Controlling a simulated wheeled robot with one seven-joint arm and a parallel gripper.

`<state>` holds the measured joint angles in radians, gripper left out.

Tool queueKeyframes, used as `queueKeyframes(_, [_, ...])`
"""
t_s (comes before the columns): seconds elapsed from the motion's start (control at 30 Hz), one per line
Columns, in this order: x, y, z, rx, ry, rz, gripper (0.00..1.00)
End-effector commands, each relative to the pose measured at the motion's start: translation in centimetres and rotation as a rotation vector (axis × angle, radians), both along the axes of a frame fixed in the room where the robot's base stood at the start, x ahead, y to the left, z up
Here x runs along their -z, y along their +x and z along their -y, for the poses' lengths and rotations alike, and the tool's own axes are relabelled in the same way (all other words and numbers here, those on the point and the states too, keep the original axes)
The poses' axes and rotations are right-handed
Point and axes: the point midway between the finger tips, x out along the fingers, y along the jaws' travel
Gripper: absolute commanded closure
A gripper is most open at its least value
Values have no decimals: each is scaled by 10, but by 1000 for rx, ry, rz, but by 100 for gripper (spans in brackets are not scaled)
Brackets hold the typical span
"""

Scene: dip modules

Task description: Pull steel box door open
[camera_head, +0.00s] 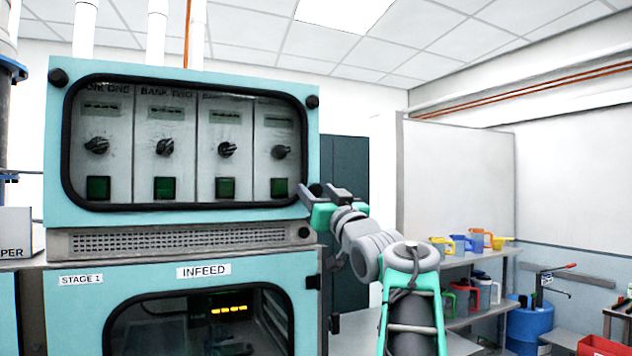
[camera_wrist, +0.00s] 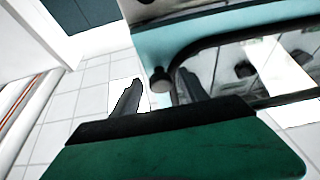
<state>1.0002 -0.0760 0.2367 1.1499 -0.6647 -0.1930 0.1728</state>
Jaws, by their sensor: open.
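The steel box's teal front door (camera_head: 190,218) stands upright and looks shut, with a black-edged window over dials and green buttons. Round dark knobs sit at its upper left (camera_head: 58,77) and upper right (camera_head: 312,102) corners. My gripper (camera_head: 325,190) is open at the door's lower right corner, which it partly hides. In the wrist view, my gripper (camera_wrist: 158,92) has one finger on each side of a round knob (camera_wrist: 160,80) on the teal door (camera_wrist: 178,42). I cannot tell whether the fingers touch it.
Below is a vent grille (camera_head: 180,240) and a lower teal cabinet (camera_head: 75,310) marked INFEED. To the right, shelves (camera_head: 478,258) hold several coloured jugs, with a blue drum (camera_head: 530,325) and a red bin (camera_head: 605,346) beyond. A dark teal cabinet (camera_head: 350,165) stands behind my gripper.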

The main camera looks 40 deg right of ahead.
Motion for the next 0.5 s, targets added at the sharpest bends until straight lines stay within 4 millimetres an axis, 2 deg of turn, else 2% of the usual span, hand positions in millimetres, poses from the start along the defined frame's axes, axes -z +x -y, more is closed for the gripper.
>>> queueKeyframes(0.1, [-5,9,2,-1,0,0,49])
queueKeyframes(0.33, [-3,9,2,1,0,-1,49])
queueKeyframes(0.5, [-3,9,2,1,1,-1,62])
